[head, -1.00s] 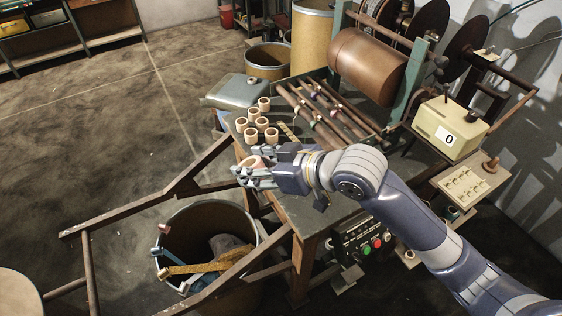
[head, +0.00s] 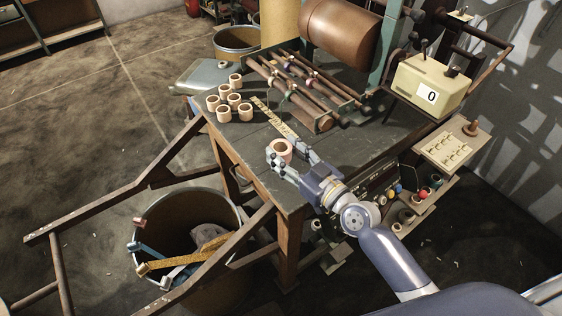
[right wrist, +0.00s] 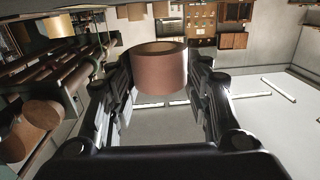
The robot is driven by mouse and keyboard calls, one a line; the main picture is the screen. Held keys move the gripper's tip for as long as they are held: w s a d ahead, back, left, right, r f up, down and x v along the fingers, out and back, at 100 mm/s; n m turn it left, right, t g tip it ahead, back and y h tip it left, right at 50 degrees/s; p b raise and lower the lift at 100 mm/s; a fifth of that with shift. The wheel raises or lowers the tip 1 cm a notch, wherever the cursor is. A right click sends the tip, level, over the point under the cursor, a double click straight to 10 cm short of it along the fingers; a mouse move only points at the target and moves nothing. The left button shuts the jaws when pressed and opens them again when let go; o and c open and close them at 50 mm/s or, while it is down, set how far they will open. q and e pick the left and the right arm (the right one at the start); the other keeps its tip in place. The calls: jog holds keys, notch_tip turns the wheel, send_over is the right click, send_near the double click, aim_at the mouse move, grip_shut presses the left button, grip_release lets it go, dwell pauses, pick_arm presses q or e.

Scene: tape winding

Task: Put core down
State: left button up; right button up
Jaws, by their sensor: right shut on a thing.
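The core (head: 281,149) is a short, pale brown cardboard ring. My right gripper (head: 283,158) is shut on it, with a finger on either side. In the head view it is over the front part of the worktable (head: 262,181); I cannot tell whether the core touches the top. In the right wrist view the core (right wrist: 159,69) sits between the fingertips, its upper rim and outer wall showing. Several similar cores (head: 223,114) stand in a group at the table's back left. My left gripper is not in view.
A wooden ruler (head: 274,119) and a rack of rods (head: 303,86) lie behind the core. A counter box reading 0 (head: 431,83) stands to the right. A bin with tape scraps (head: 232,214) is below the table's left side. The table's front is clear.

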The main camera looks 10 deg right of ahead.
notch_tip(320, 180, down, 4)
jog(key=shift+a+r+b, duration=0.1)
jog(key=shift+r+b, duration=0.15)
jog(key=shift+b, duration=0.55)
jog(key=shift+f, duration=0.45)
jog(key=shift+f+b, duration=0.2)
jog(key=shift+b, duration=0.15)
jog(key=o, duration=1.2)
jog(key=shift+r, duration=0.1)
